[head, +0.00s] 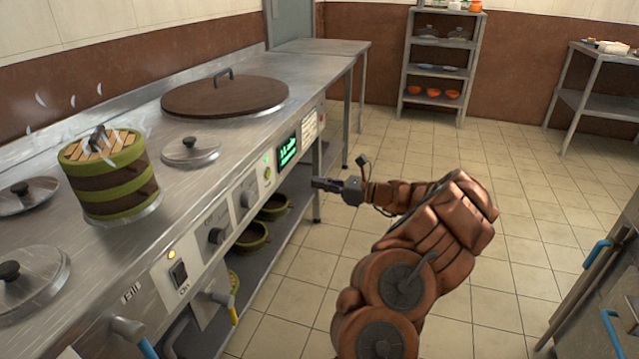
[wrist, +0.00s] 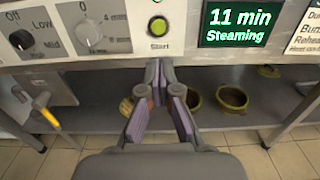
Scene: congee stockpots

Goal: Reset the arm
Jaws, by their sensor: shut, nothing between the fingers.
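My gripper (head: 318,184) is at the end of my arm, which reaches left over the floor toward the front panel of the steel counter (head: 243,109). In the wrist view my gripper (wrist: 160,66) has its fingertips together with nothing between them. The fingertips show just below the round green start button (wrist: 158,26). I cannot tell the exact gap to the panel. The display (wrist: 236,22) beside the button reads "11 min Steaming". It also shows in the head view (head: 288,150).
A green-banded steamer (head: 110,180) gives off steam on the counter. A large brown lid (head: 224,96) and smaller metal lids (head: 190,151) lie nearby. A shelf rack (head: 440,70) stands at the back.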

